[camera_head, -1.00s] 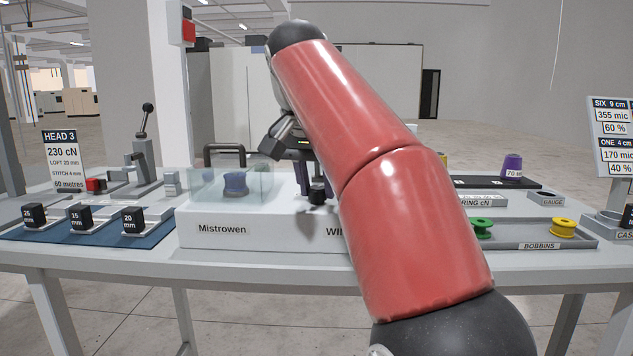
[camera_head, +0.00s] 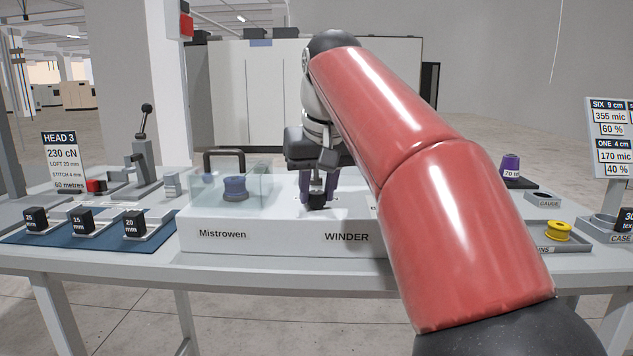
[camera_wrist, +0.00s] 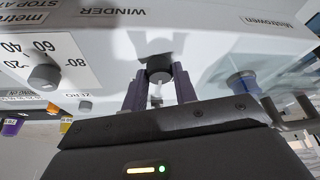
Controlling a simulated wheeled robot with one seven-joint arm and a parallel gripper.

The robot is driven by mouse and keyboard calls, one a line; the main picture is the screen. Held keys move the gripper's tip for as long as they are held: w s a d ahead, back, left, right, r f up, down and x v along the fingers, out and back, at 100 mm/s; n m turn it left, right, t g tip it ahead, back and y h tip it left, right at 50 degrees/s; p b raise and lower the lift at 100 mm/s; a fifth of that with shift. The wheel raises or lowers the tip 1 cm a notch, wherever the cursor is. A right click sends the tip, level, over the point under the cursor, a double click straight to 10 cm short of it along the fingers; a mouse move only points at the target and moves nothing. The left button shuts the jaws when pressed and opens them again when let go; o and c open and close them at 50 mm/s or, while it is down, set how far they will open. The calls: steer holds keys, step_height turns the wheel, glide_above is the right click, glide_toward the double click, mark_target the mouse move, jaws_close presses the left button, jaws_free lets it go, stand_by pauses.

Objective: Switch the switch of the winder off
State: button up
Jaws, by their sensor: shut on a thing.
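The winder (camera_head: 282,238) is a white box with its name on the front, standing on the table. Its switch (camera_head: 317,203) is a dark knob on the winder's top. In the wrist view the round black switch knob (camera_wrist: 160,67) shows with a pale stem, between my fingers. My gripper (camera_wrist: 160,85) has its purple-grey fingers shut on the switch. In the head view my gripper (camera_head: 317,188) points down at the top of the winder, and its fingers partly hide the switch.
A clear cover (camera_head: 262,186) with a blue bobbin (camera_head: 236,188) stands left of my gripper. A dial (camera_wrist: 44,77) and a zero button (camera_wrist: 85,106) are on the winder near my gripper. A yellow bobbin (camera_head: 558,230) lies in a tray at right.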

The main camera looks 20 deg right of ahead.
steer(key=n+y, duration=0.2)
steer(key=n, duration=0.3)
steer(key=shift+d, duration=0.15)
steer(key=shift+n, duration=0.3)
stand_by(0.3)
steer(key=o, duration=1)
steer(key=shift+r, duration=0.1)
steer(key=shift+v, duration=3.85)
steer(key=shift+w, duration=0.15)
